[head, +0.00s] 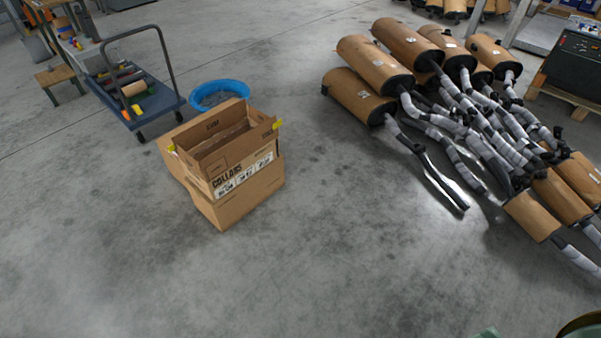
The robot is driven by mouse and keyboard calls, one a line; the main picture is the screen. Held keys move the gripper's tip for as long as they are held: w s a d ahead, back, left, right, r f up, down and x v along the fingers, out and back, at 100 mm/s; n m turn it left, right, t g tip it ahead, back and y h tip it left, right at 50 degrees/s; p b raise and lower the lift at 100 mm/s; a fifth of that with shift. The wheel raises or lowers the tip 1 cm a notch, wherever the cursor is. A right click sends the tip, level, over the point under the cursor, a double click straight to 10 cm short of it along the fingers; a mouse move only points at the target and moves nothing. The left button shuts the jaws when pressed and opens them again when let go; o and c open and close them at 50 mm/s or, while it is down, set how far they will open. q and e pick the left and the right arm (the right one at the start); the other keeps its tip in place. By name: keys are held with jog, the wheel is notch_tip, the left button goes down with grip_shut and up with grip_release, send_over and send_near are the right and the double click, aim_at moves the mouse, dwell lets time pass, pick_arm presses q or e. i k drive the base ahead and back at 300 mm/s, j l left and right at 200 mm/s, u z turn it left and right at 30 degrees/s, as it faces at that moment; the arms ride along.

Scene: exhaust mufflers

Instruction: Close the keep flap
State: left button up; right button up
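An open brown cardboard box (250,193) stands on the floor left of centre. Its top is open, and the inside is partly visible. A panel with the word "COLLARS" and white labels (243,175) faces me on its near side. A brown flap (172,158) sticks outward at the left side. Small yellow pieces show at the left and right corners of the opening. I cannot read which flap is the keep flap. Neither of my grippers is in view.
A blue round tub (219,92) stands just behind the box. A blue cart (143,101) with loaded items is at the back left. Wrapped mufflers (375,66) with pipes cover the right side. The floor in front of the box is clear.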

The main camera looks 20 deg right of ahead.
aim_at(183, 156)
jog(key=i+j, duration=0.2)
jog(key=i, duration=0.3)
jog(key=i+j, duration=0.2)
jog(key=i, duration=0.25)
jog(key=i+j, duration=0.15)
jog(key=i, duration=0.35)
jog(key=i+j, duration=0.2)
jog(key=i, duration=0.25)
jog(key=i+j, duration=0.2)
jog(key=i, duration=0.3)
